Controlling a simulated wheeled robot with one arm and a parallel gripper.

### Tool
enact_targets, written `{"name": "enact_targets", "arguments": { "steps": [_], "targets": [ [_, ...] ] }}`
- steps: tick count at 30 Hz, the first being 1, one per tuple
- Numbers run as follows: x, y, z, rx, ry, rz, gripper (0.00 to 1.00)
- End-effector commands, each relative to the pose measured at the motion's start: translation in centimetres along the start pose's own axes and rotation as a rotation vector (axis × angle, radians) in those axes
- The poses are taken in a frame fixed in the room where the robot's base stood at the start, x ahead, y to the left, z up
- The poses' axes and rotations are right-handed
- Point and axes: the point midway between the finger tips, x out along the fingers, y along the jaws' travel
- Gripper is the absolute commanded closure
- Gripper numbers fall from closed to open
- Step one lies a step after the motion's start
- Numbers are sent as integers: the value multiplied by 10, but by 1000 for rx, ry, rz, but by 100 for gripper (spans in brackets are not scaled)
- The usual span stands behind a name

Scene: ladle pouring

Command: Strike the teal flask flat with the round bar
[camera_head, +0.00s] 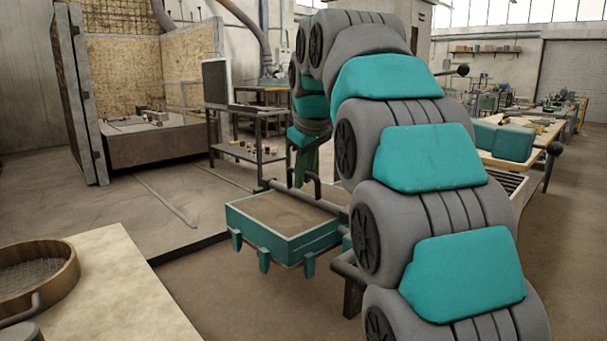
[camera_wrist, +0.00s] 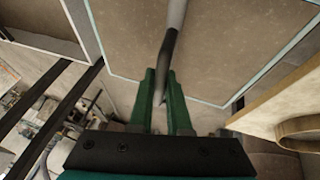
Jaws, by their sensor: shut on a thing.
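The teal flask (camera_head: 290,242) is an open box with lugs on its side, filled with brown sand, in the middle of the head view. Its pale teal rim also shows in the wrist view (camera_wrist: 101,45). My gripper (camera_head: 303,180), with green fingers, points down at the flask's far side. In the wrist view my gripper (camera_wrist: 161,82) is shut on the grey round bar (camera_wrist: 176,15). The bar (camera_head: 328,205) lies across the far part of the flask in the head view. Whether it touches the rim or sand I cannot tell. My arm hides the flask's right end.
A pale table with a round wooden sieve (camera_head: 38,272) stands at the near left. A dark metal shelf (camera_head: 243,138) with small items is behind the flask. A workbench with a teal box (camera_head: 500,140) is at right. Open floor lies left of the flask.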

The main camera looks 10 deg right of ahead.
Motion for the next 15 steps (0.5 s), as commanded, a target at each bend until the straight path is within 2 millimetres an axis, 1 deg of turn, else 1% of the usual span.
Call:
{"name": "enact_targets", "arguments": {
  "steps": [5,15],
  "targets": [
    [-1,-2,0,0,1,1,100],
    [-3,-22,-1,-1,0,-1,100]
  ]
}}
